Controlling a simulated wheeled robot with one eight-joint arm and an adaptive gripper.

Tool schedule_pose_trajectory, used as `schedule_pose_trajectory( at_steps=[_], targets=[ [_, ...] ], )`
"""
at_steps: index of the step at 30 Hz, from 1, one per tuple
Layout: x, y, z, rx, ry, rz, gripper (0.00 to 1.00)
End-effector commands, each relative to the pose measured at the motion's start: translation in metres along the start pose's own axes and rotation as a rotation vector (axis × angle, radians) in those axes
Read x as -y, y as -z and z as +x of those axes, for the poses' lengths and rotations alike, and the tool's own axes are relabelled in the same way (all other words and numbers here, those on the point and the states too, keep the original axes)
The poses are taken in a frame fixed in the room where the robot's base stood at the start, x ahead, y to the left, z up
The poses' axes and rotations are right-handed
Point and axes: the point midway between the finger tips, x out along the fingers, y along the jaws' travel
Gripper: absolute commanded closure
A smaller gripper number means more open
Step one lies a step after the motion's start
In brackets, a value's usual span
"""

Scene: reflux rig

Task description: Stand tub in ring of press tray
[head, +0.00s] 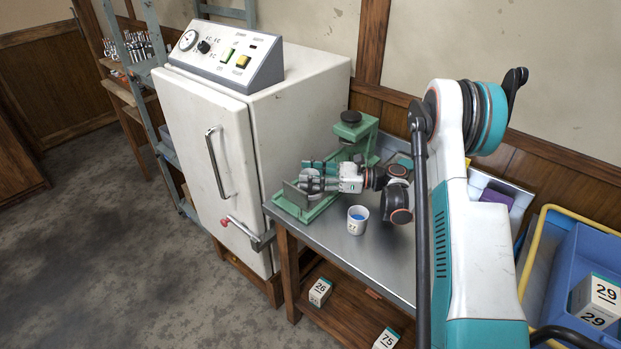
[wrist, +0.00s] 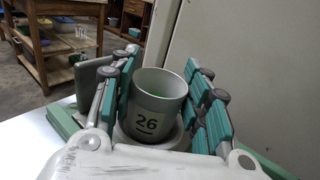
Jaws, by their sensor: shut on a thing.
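A white cabinet (head: 225,150) stands close on the left. Boxes sit on the shelf below, and a blue crate (head: 590,270) is at the right.

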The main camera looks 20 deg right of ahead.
Motion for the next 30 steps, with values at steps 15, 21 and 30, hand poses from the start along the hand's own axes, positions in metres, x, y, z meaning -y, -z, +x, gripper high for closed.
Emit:
schedule_pose_trajectory(
  at_steps=[15,21,30],
  targets=[
    [0.000,0.002,0.000,0.000,0.000,0.000,0.37],
    [0.000,0.002,0.000,0.000,0.000,0.000,0.37],
    [0.001,-0.003,-0.020,0.000,0.004,0.000,0.37]
  ],
)
